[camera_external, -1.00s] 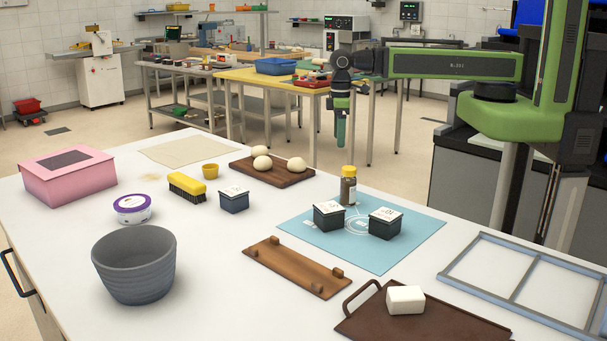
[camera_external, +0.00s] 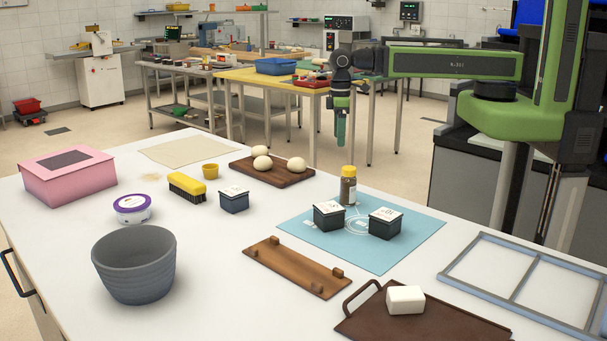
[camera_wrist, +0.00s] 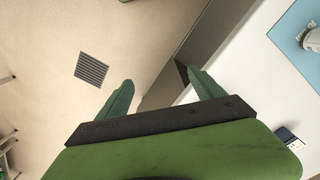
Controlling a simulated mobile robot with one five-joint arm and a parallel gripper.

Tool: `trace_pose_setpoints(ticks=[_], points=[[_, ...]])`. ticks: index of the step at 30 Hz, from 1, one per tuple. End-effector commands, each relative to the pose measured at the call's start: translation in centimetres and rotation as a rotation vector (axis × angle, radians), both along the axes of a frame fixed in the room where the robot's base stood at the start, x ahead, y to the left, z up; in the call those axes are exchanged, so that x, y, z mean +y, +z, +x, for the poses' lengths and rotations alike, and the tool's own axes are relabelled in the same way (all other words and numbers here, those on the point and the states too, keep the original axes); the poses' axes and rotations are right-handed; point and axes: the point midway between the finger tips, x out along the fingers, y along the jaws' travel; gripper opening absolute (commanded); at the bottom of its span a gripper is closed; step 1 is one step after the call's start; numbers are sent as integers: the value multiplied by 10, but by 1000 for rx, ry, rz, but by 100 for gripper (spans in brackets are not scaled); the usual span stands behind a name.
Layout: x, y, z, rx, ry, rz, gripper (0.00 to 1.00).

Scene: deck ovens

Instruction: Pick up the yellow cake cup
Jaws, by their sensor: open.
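The yellow cake cup (camera_external: 210,171) is a small cup standing on the white table, between the yellow brush and the wooden board of dough balls in the external view. My gripper (camera_external: 340,141) hangs pointing down beyond the table's far edge, to the right of the cup and well apart from it. In the wrist view my gripper (camera_wrist: 162,92) shows two green fingers spread apart with nothing between them. The floor and the table's edge lie below them. The cup is not in the wrist view.
Near the cup are the yellow brush (camera_external: 187,188), a dark box (camera_external: 233,200) and the board (camera_external: 294,180) with dough balls. A pink box (camera_external: 68,177), a purple-lidded tub (camera_external: 132,208) and a grey bowl (camera_external: 134,266) stand left. A bottle (camera_external: 348,186) stands on the blue mat (camera_external: 376,261).

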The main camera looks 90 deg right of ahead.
Motion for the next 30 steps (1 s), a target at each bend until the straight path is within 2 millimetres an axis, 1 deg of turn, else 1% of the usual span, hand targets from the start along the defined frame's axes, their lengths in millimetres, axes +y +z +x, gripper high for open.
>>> trace_pose_setpoints(ticks=[13, 14, 15, 23, 25, 26, 27, 29, 30], points=[[0, 0, 0, 0, 0, 0, 78], [0, 0, 0, 0, 0, 0, 76], [0, 0, 0, 0, 0, 0, 71], [0, 0, 0, 0, 2, 0, 71], [0, 0, 3, -13, 28, 0, 71], [1, 0, 10, -34, 54, 4, 71], [3, 0, 30, -66, 86, 11, 71], [6, 1, 62, -110, 126, 20, 71], [9, 4, 88, -142, 155, 25, 71]])
